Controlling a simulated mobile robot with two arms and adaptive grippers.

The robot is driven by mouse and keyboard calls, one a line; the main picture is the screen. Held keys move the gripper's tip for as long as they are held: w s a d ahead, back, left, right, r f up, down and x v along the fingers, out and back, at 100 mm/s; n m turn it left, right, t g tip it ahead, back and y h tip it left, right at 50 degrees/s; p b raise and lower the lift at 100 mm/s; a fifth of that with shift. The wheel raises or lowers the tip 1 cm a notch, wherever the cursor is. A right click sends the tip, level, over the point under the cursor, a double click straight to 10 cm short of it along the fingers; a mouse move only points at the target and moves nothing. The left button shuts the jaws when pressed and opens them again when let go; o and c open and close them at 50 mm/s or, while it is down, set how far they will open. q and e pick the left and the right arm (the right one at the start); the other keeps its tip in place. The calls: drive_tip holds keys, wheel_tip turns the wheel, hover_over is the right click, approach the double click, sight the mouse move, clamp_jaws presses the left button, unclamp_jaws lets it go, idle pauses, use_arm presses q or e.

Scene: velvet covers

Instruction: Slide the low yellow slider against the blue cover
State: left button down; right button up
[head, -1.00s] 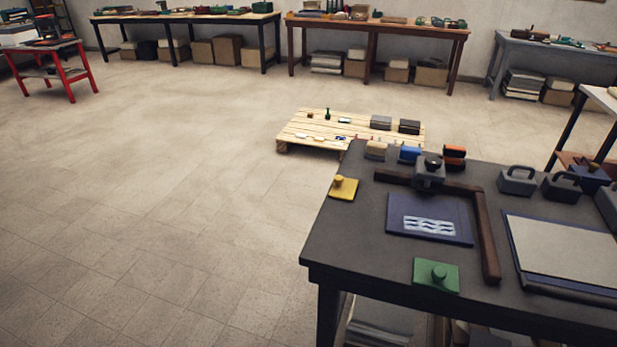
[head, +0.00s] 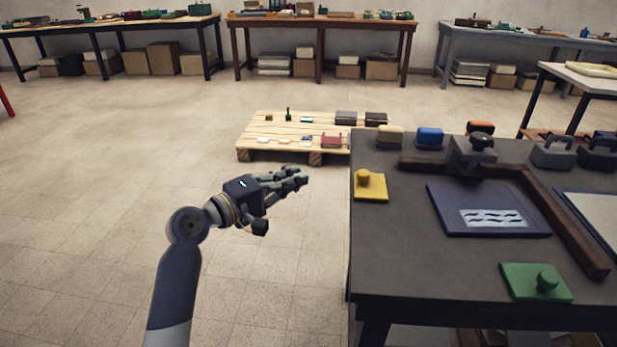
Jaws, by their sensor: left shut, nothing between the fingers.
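The low yellow slider (head: 372,190), a flat square plate with a round knob, lies at the left edge of the dark table. The blue cover (head: 455,218), a flat dark-blue panel with a white wavy pattern, lies to its right. A gap of bare table separates the two. My left gripper (head: 302,178) is shut and empty. It is in the air left of the table, apart from the slider. My right gripper is not in view.
A brown wooden angle (head: 560,222) borders the cover's back and right, with a grey clamp-like block (head: 473,152) at its back. A green slider (head: 535,282) lies in front. Small blocks, including a blue one (head: 430,139), stand at the table's back. A pallet (head: 262,137) is beyond.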

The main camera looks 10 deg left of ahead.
sight(371, 180)
use_arm(q)
drive_tip(key=w+d+b, duration=0.1)
drive_tip(key=w+d, duration=0.4)
drive_tip(key=d, duration=0.5)
drive_tip(key=shift+f, duration=0.45)
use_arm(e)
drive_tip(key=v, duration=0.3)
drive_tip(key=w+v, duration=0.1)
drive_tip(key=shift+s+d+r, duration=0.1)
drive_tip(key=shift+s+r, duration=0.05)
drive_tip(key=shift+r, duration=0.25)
use_arm(q)
drive_tip(key=shift+w, duration=0.1)
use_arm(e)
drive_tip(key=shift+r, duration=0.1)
